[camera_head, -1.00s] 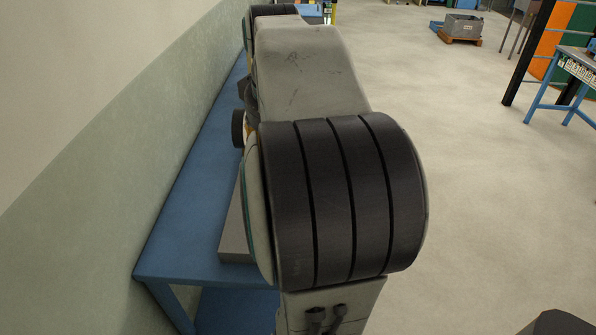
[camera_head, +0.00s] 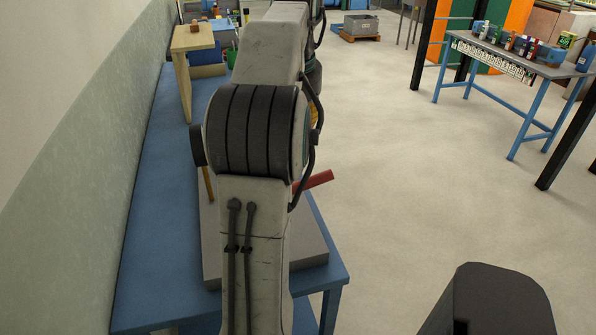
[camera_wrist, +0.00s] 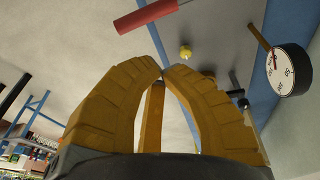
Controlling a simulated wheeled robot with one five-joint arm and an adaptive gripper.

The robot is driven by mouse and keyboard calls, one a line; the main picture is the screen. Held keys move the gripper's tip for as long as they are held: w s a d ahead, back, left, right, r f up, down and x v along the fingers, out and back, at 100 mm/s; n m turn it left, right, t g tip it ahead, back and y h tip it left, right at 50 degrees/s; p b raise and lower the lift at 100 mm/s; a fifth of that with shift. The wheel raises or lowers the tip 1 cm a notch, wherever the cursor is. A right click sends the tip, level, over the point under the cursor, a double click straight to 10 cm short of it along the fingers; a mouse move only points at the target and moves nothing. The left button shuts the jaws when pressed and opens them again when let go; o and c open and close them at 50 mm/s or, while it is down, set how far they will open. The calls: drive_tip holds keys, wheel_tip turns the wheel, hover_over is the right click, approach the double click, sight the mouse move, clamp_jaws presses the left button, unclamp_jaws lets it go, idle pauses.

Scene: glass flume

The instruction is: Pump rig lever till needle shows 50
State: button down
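The red lever handle (camera_head: 314,182) sticks out to the right of my arm in the head view. In the wrist view the red handle (camera_wrist: 147,15) lies at the top, ahead of my fingers and apart from them. The round white gauge (camera_wrist: 289,71) with a black rim is at the right of the wrist view; its needle reading is too small to tell. In the head view the gauge (camera_head: 197,146) shows nearly edge-on, left of my arm. My gripper (camera_wrist: 162,71) has its yellow-brown fingertips together, with no object seen between the tips.
The rig's grey base plate (camera_head: 312,252) sits on a blue bench (camera_head: 150,225) along the wall. A yellow knob (camera_wrist: 185,52) is near the handle. A wooden stand (camera_head: 183,85) is farther along the bench. Floor to the right is open, with a stocked table (camera_head: 510,57) beyond.

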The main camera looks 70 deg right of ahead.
drive_tip(key=shift+f, duration=0.15)
drive_tip(key=p, duration=0.5)
hover_over(311, 182)
drive_tip(key=w+d, duration=0.1)
drive_tip(key=w, duration=0.2)
drive_tip(key=s+a+f+x, duration=0.1)
drive_tip(key=a+x, duration=0.1)
drive_tip(key=x, duration=0.8)
drive_tip(key=shift+s+f+p, duration=0.15)
drive_tip(key=shift+f+p, duration=0.4)
drive_tip(key=shift+f, duration=0.05)
drive_tip(key=shift+s+f+p, duration=0.15)
drive_tip(key=shift+f+p, duration=0.35)
drive_tip(key=shift+f, duration=0.15)
drive_tip(key=shift+f, duration=0.15)
drive_tip(key=shift+s+d+f+b, duration=0.1)
drive_tip(key=shift+s+f+b, duration=0.05)
drive_tip(key=shift+f+b, duration=0.4)
drive_tip(key=shift+s+d+f+b, duration=0.1)
drive_tip(key=shift+s+f+b, duration=0.05)
drive_tip(key=shift+f+b, duration=0.4)
drive_tip(key=a+b+x, duration=0.1)
drive_tip(key=b+x, duration=0.5)
drive_tip(key=shift+s+f, duration=0.4)
drive_tip(key=shift+s, duration=0.1)
